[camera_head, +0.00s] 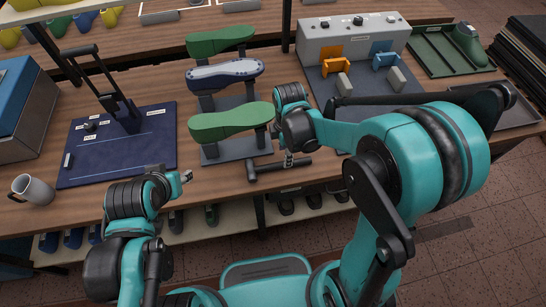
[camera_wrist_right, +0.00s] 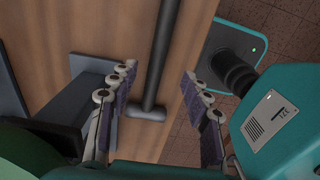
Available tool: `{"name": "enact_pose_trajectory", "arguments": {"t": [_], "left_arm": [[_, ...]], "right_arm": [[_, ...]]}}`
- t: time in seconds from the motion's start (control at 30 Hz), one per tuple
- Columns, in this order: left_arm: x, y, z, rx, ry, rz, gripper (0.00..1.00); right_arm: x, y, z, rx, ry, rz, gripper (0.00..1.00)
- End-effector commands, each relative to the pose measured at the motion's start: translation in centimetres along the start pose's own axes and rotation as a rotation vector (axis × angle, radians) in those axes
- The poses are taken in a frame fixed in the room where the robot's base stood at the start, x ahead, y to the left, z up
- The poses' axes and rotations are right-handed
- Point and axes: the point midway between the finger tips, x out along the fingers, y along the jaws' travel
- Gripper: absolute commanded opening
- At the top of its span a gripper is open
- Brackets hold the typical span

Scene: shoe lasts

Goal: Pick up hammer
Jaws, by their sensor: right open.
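The dark hammer (camera_head: 280,169) lies on the wooden table near its front edge, its head at the left end. In the right wrist view its handle (camera_wrist_right: 158,60) runs up the picture from the head (camera_wrist_right: 147,114). My right gripper (camera_head: 289,160) is over the hammer in the head view. In the right wrist view the right gripper (camera_wrist_right: 158,76) is open, with the handle showing between its fingers; it is not clamped, and the height gap is hard to judge. My left gripper (camera_head: 184,180) is at the table's front edge, small, its jaw state unclear.
Green shoe lasts (camera_head: 232,122) and a blue sole-shaped one (camera_head: 225,74) stand on grey stands behind the hammer. A blue mat (camera_head: 120,165) with a dark tool stand and a grey mug (camera_head: 33,189) are at left. A grey control box (camera_head: 352,37) stands at the back right.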

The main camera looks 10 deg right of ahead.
Motion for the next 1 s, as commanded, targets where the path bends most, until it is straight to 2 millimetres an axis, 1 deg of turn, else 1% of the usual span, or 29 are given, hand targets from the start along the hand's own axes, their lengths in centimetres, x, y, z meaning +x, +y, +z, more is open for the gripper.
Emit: {"name": "enact_pose_trajectory", "arguments": {"t": [0.03,0.23,0.4,0.47,0.53,0.7,0.73,0.77,0.8,0.87,0.9,1.0], "left_arm": [[0.4,0.0,0.3,0.0,0.0,0.0,0.4],[1.1,0.0,0.8,0.0,0.0,0.0,0.4],[2.1,0.0,1.5,0.0,0.0,0.0,0.4],[2.3,0.0,1.7,0.0,0.0,0.0,0.4],[2.4,0.0,1.7,0.0,0.0,0.0,0.4],[2.2,0.0,1.6,0.0,0.0,0.0,0.4],[2.2,0.0,1.6,0.0,0.0,0.0,0.4],[2.2,0.0,1.6,0.0,0.0,0.0,0.4],[2.2,0.0,1.6,0.0,0.0,0.0,0.4],[2.2,0.0,1.6,0.0,0.0,0.0,0.4],[2.2,0.0,1.6,0.0,0.0,0.0,0.4],[2.2,0.0,1.6,0.0,0.0,0.0,0.4]], "right_arm": [[0.9,0.0,0.0,0.001,0.0,0.0,0.48],[2.7,0.2,0.1,0.003,0.0,0.002,0.48],[5.5,0.6,0.3,0.004,0.0,0.002,0.48],[6.2,0.6,0.3,0.004,0.0,0.002,0.48],[6.6,0.6,0.3,0.004,0.0,0.003,0.48],[6.4,0.5,0.3,0.004,0.0,0.003,0.48],[6.4,0.5,0.3,0.004,0.0,0.003,0.46],[6.4,0.5,0.3,0.004,0.0,0.003,0.38],[6.4,0.5,0.3,0.004,0.0,0.003,0.27],[6.4,0.5,0.3,0.004,0.0,0.003,0.11],[6.4,0.5,0.3,0.004,0.0,0.003,0.01],[6.4,0.5,0.3,0.004,0.0,0.003,0.0]]}}
